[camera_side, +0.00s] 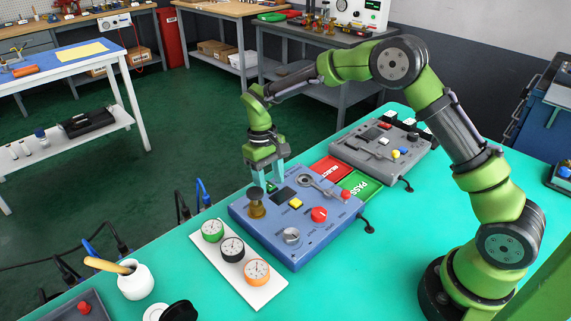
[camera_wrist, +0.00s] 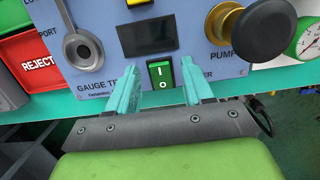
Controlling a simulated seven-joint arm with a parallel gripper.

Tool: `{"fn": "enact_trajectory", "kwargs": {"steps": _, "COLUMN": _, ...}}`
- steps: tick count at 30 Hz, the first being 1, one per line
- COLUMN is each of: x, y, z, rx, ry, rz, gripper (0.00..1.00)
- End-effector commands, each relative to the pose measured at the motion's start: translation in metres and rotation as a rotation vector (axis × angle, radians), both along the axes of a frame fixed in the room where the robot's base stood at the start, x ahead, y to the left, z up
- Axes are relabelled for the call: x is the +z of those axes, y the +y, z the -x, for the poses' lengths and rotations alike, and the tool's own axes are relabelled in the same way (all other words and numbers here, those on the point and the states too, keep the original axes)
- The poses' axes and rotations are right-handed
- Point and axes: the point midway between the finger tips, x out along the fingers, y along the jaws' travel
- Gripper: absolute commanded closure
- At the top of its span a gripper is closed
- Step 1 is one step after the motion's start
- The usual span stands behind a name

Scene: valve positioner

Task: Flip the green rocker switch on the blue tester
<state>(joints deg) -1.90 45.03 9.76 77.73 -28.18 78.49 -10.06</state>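The blue tester (camera_side: 335,222) lies on the teal table, with knobs, a screen and a brass pump on its top. The green rocker switch (camera_wrist: 161,75) sits in a black frame below the dark screen in the wrist view, marked with a line and a circle. My gripper (camera_side: 266,175) is over the tester's far left edge in the side view. In the wrist view its two teal fingers (camera_wrist: 160,88) are apart, one on each side of the switch, with nothing between them but the switch behind. I cannot tell whether they touch the panel.
The pump knob (camera_wrist: 260,30) stands up close to the right finger in the wrist view. A white tray (camera_side: 240,270) with three gauges lies in front of the tester. Red REJECT (camera_side: 329,169) and green PASS (camera_side: 361,186) pads and a grey tester (camera_side: 400,160) lie behind.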

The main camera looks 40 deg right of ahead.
Motion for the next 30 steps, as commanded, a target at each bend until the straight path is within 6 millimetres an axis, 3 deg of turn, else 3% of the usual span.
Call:
{"fn": "enact_trajectory", "kwargs": {"steps": 8, "x": 0.012, "y": 0.000, "z": -0.002, "rx": 0.000, "ry": -0.003, "rz": 0.001, "gripper": 0.49}}
{"fn": "enact_trajectory", "kwargs": {"steps": 24, "x": 0.133, "y": 0.000, "z": -0.021, "rx": 0.000, "ry": -0.005, "rz": 0.000, "gripper": 0.49}}
{"fn": "enact_trajectory", "kwargs": {"steps": 30, "x": 0.159, "y": 0.000, "z": -0.025, "rx": 0.001, "ry": -0.002, "rz": 0.001, "gripper": 0.49}}
